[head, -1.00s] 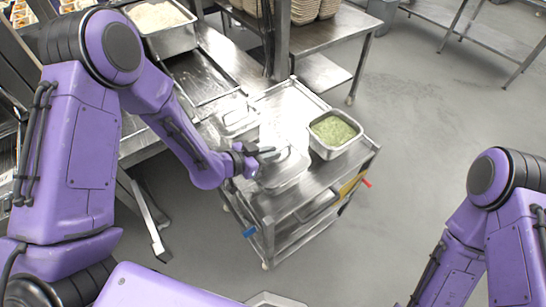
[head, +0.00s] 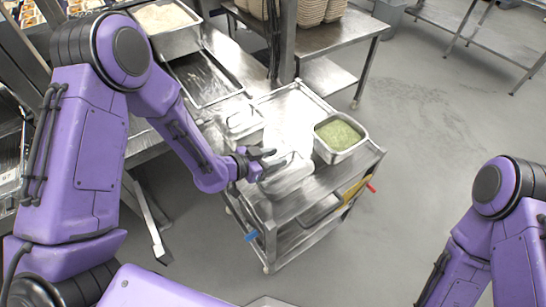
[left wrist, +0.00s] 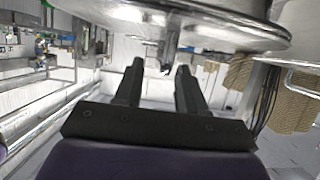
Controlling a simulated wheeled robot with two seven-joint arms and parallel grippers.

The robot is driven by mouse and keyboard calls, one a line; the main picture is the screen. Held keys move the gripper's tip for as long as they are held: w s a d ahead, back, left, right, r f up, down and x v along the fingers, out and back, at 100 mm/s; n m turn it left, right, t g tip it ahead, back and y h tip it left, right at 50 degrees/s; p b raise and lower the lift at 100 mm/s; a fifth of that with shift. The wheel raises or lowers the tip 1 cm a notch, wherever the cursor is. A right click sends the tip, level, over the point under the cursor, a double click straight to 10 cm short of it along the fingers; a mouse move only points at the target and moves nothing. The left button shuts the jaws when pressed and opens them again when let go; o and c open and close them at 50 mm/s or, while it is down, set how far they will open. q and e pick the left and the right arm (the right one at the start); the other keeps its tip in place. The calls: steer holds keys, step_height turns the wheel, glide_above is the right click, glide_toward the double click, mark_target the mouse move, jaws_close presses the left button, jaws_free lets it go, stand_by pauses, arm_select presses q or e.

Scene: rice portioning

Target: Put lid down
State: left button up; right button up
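A clear, shiny lid (head: 290,178) lies flat on top of the steel cart, at its near side. My left gripper (head: 268,157) is just above the lid's left part. In the left wrist view, its two dark fingers (left wrist: 158,78) are apart with nothing clamped between them. The lid's shiny rim (left wrist: 235,32) fills the top of that view, and a small handle (left wrist: 168,52) shows by the fingertips. Whether a finger touches the handle I cannot tell. My right gripper is not in view; only part of that arm shows at lower right.
A steel pan of green food (head: 338,136) stands on the cart's right side. Another lidded container (head: 242,120) is at its back left. An empty pan (head: 205,78) and a pan of rice (head: 165,22) are on the counter. The floor right of the cart is clear.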

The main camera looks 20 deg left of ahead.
arm_select(q)
steer(key=shift+r, duration=0.2)
steer(key=shift+r+p, duration=0.6)
steer(key=shift+p, duration=0.15)
steer(key=shift+s+a+b, duration=0.5)
steer(key=shift+a, duration=0.05)
steer(key=b+v, duration=0.1)
steer(key=v, duration=0.9)
steer(key=s+a+f+n+g+y, duration=0.2)
steer(key=s+f+n+y, duration=0.2)
steer(key=f, duration=0.4)
steer(key=s+a+f+n+g+y, duration=0.1)
steer(key=s+a+f+n+y, duration=0.2)
steer(key=f+n, duration=0.3)
steer(key=s+a+f+n+g+y, duration=0.1)
steer(key=s+f+n+g+y, duration=0.1)
steer(key=s+f, duration=0.2)
steer(key=s+a+f+n+g+y, duration=0.2)
steer(key=s+f, duration=0.3)
steer(key=s, duration=0.5)
steer(key=shift+a+g+y, duration=0.3)
steer(key=shift+a+y, duration=0.05)
steer(key=shift+y, duration=0.05)
